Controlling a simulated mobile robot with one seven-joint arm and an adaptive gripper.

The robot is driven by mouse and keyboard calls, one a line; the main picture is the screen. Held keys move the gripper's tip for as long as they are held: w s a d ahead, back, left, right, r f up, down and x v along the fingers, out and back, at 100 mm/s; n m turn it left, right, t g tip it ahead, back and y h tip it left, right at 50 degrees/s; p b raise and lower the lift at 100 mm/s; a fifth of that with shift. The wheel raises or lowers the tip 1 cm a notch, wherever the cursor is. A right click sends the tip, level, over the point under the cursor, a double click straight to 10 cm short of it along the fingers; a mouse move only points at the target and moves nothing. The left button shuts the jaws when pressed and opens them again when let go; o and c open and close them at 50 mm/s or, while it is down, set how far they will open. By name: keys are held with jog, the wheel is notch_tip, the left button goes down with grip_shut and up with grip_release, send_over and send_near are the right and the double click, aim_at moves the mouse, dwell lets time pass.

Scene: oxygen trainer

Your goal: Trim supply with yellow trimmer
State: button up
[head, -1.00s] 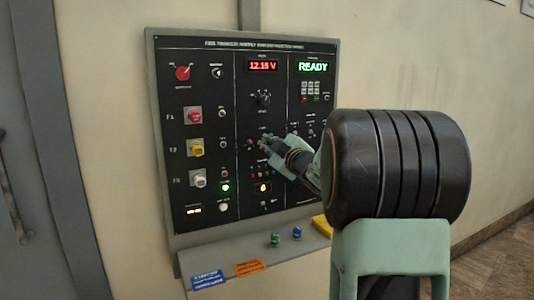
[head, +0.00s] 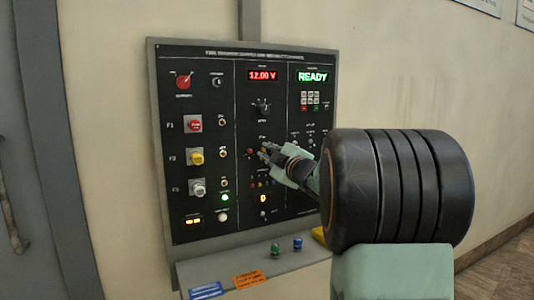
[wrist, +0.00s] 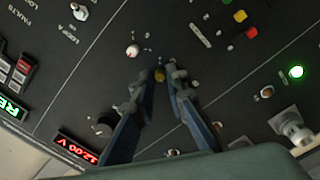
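The yellow trimmer (wrist: 160,75) is a small knob on the black panel, between my fingertips in the wrist view. My gripper (wrist: 161,78) has its two blue fingers drawn together at the tips around this knob. In the head view my gripper (head: 268,150) reaches the middle of the panel from the right and hides part of the trimmer row. The supply display (head: 262,75) reads 12.00 V in red; it also shows in the wrist view (wrist: 77,147).
A white knob (wrist: 132,52) sits close beside my fingertips. Coloured buttons (wrist: 246,33), a lit green lamp (wrist: 296,72) and a black selector knob (head: 261,107) are nearby. A green READY display (head: 312,76) is at upper right. A shelf (head: 225,268) juts out below.

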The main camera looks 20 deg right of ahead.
jog(key=shift+o, duration=1.1)
jog(key=shift+s, duration=0.15)
jog(key=s, duration=1.1)
jog(key=shift+s+d+f, duration=0.15)
jog(key=shift+s+f, duration=0.05)
jog(key=shift+s, duration=0.2)
jog(key=shift+r, duration=0.1)
